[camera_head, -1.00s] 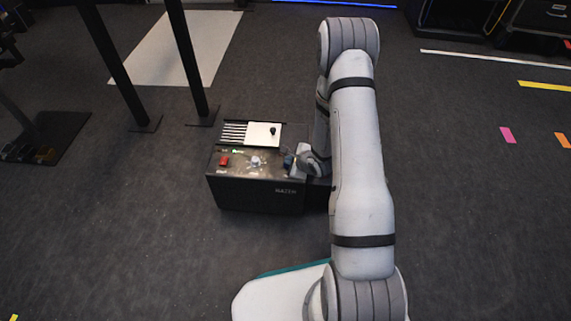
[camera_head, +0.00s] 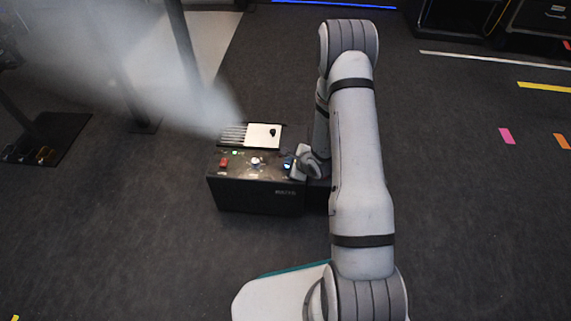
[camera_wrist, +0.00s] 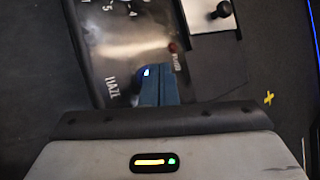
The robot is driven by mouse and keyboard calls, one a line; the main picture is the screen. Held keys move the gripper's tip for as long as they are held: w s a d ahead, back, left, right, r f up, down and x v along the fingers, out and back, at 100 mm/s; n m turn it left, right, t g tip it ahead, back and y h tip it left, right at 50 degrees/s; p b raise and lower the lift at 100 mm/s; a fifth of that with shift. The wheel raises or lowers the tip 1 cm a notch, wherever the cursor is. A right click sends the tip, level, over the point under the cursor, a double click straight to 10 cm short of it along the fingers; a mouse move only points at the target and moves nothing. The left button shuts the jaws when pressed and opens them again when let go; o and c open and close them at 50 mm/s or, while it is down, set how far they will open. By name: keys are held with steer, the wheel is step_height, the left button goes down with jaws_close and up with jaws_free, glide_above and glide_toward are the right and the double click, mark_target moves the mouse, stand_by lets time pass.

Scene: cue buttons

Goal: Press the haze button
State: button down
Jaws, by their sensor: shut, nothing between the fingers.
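The haze button (camera_head: 287,163) is at the right end of the front panel of a black haze machine (camera_head: 255,195). It glows blue in the head view. In the wrist view a small blue light (camera_wrist: 147,72) shows beside the word HAZE, right at my fingertips. My gripper (camera_head: 294,169) is shut and empty, with its tip at the button. In the wrist view the dark blue fingers (camera_wrist: 158,84) hide most of the button, and I cannot tell how far it is pushed in. A grey-white haze plume (camera_head: 150,80) streams from the machine's vent toward the upper left.
A red switch (camera_head: 224,162), a green light (camera_head: 235,153) and a pale knob (camera_head: 255,161) share the panel. A white plate with a black knob (camera_head: 262,136) lies on top. Black posts (camera_head: 180,40) stand behind at the left.

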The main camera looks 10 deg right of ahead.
steer(key=shift+r, duration=0.45)
steer(key=shift+p, duration=0.3)
step_height(320, 180, up, 5)
steer(key=p, duration=0.4)
steer(key=shift+p, duration=0.4)
